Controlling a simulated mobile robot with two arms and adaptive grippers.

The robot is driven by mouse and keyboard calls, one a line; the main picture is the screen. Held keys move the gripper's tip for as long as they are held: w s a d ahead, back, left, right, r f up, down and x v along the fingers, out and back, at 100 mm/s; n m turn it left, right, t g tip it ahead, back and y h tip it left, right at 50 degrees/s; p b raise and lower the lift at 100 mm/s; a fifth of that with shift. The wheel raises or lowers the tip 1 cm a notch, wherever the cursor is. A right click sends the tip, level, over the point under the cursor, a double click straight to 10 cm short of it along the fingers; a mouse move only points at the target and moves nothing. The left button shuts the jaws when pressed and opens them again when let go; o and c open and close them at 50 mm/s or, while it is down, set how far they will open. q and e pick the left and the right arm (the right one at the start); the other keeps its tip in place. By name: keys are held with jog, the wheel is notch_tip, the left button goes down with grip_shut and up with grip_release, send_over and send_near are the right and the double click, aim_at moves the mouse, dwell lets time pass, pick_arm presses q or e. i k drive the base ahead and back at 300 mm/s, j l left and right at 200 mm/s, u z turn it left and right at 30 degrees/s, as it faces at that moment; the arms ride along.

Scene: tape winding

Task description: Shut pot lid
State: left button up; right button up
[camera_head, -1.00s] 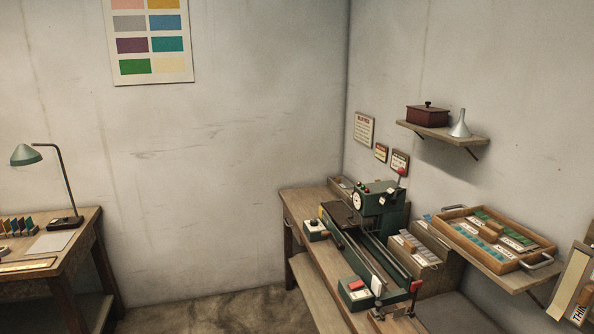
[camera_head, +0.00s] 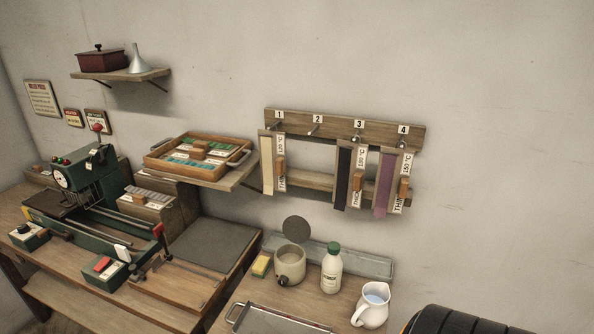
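The pot (camera_head: 290,266) is a small cream cylinder with a dark knob on its front, standing on the bench at the lower middle. Its round grey lid (camera_head: 296,230) stands raised above the pot's back rim, so the pot is open. What is inside the pot is hard to make out. Neither of my grippers shows in the head view.
A yellow sponge-like block (camera_head: 261,265) is close left of the pot. A white bottle with a green cap (camera_head: 331,268) stands close right, then a white jug (camera_head: 371,305). A metal-handled tray (camera_head: 275,321) lies in front. Hanging strips (camera_head: 384,183) are on the wall rack above.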

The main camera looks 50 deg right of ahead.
aim_at(295, 228)
jog(key=z, duration=1.5)
